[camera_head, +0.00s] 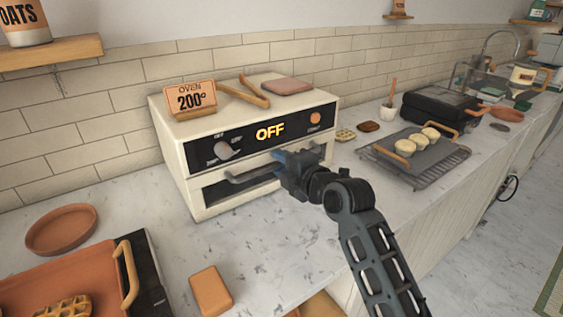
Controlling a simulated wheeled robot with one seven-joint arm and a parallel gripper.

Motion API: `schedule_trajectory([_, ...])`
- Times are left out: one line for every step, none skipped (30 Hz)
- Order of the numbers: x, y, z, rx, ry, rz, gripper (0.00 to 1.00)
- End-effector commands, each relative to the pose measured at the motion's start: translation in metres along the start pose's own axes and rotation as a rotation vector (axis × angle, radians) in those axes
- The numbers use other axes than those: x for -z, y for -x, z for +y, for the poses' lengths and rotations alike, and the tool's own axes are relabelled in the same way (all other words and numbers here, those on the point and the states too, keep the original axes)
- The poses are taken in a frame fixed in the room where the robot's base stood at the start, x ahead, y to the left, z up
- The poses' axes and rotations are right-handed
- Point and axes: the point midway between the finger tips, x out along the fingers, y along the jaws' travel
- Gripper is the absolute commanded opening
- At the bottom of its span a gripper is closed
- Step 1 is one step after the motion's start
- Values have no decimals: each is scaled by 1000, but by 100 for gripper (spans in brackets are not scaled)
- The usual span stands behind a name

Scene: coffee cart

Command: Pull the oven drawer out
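The cream oven (185,150) stands on the counter against the tiled wall. Its black front panel glows "OFF" and has a knob at left and an orange button at right. Below the panel is the oven drawer, with a grey bar handle (245,176) across its front. Dark space shows around the bar, and I cannot tell how far the drawer stands out. My gripper (284,160) is at the right part of the handle, pointing at the oven.
A sign (191,97), wooden tongs (243,93) and a flat pinkish slab (288,86) lie on the oven. A brown block (210,291) is on the counter in front. A rack with a tray of buns (413,171) stands right. Counter before the oven is mostly clear.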

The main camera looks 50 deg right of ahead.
Motion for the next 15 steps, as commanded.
schedule_trajectory([0, -2, 0, 0, 0, 0, 36])
schedule_trajectory([0, -2, 0, 0, 0, 0, 36])
schedule_trajectory([0, -2, 0, 0, 0, 0, 36])
schedule_trajectory([0, -2, 0, 0, 0, 0, 36])
schedule_trajectory([0, -2, 0, 0, 0, 0, 36])
schedule_trajectory([0, -2, 0, 0, 0, 0, 36])
schedule_trajectory([0, -2, 0, 0, 0, 0, 36])
schedule_trajectory([0, -2, 0, 0, 0, 0, 36])
schedule_trajectory([0, -2, 0, 0, 0, 0, 32])
schedule_trajectory([0, -2, 0, 0, 0, 0, 29])
schedule_trajectory([0, -2, 0, 0, 0, 0, 26])
schedule_trajectory([0, -2, 0, 0, 0, 0, 23])
schedule_trajectory([0, -2, 0, 0, 0, 0, 20])
schedule_trajectory([0, -2, 0, 0, 0, 0, 17])
schedule_trajectory([0, -2, 0, 0, 0, 0, 13])
